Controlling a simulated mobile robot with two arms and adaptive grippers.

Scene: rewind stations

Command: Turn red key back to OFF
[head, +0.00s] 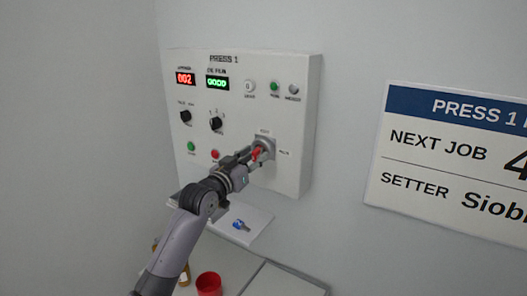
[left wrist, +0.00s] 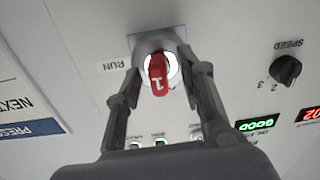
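The red key (head: 256,154) sits in a round switch on a grey plate at the lower right of the PRESS 1 panel (head: 305,95). In the left wrist view the red key (left wrist: 157,76) carries a white "1" mark, and a RUN label (left wrist: 113,65) shows upside down beside the switch plate. My left gripper (head: 251,155) is at the switch. In the left wrist view its fingers (left wrist: 158,72) stand on both sides of the key, with gaps visible between them and the key. An OFF label is not readable. My right gripper is not in view.
The panel also bears black knobs (head: 216,124), buttons, lamps and a green GOOD display (head: 217,83). Below it, a blue-tagged item (head: 240,225) lies on a small shelf (head: 262,219). A red cup (head: 208,284) stands lower down. A sign (head: 450,150) hangs at right.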

